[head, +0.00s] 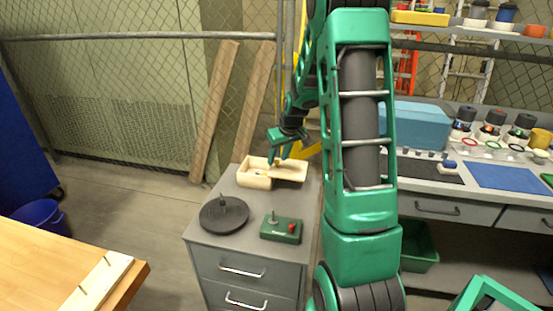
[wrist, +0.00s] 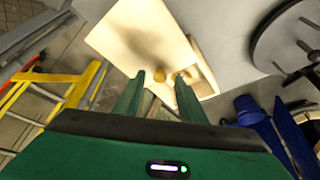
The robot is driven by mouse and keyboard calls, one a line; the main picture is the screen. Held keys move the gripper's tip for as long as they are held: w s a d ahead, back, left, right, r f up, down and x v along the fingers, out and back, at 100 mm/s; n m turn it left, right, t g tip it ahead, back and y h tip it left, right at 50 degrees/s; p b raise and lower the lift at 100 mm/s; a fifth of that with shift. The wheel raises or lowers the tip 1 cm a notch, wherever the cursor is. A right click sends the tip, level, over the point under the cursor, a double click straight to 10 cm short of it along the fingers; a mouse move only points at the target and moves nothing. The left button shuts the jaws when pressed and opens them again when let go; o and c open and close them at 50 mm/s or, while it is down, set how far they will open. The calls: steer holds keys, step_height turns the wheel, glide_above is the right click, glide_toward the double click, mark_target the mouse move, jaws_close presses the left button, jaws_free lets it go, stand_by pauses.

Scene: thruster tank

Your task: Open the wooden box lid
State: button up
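The pale wooden box (head: 254,181) sits on top of the grey drawer cabinet. Its lid (head: 292,172) lies off to the right side, leaving the left part of the box uncovered. The lid fills the upper middle of the wrist view (wrist: 135,30), with the box's open part (wrist: 205,82) beside it. My gripper (head: 281,160) is low over the lid, fingers pointing down. In the wrist view the fingertips (wrist: 160,80) are apart, with a small brown knob (wrist: 160,74) between them. Gaps show beside the knob; contact is not clear.
A black round disc (head: 224,215) with an upright handle and a green control box (head: 281,229) stand in front on the cabinet. A wooden table (head: 60,265) is at left. A workbench with a blue case (head: 421,125) is at right, partly behind my arm.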

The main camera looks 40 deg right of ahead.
mark_target(284, 173)
steer(key=v, duration=1)
steer(key=shift+s+r, duration=0.1)
steer(key=shift+r, duration=0.05)
steer(key=s+a+m+g, duration=0.1)
steer(key=s+a, duration=0.4)
steer(key=s, duration=0.5)
steer(key=s+a+m+g, duration=0.2)
steer(key=s+a, duration=0.2)
steer(key=s, duration=0.7)
steer(key=s+a+r+m+g, duration=0.1)
steer(key=s+a, duration=0.4)
steer(key=s, duration=0.6)
steer(key=shift+a+m+y, duration=0.3)
steer(key=shift+m+y, duration=0.1)
steer(key=shift+m, duration=0.1)
steer(key=shift+g, duration=0.3)
steer(key=shift+w+f, duration=0.2)
steer(key=shift+w, duration=0.35)
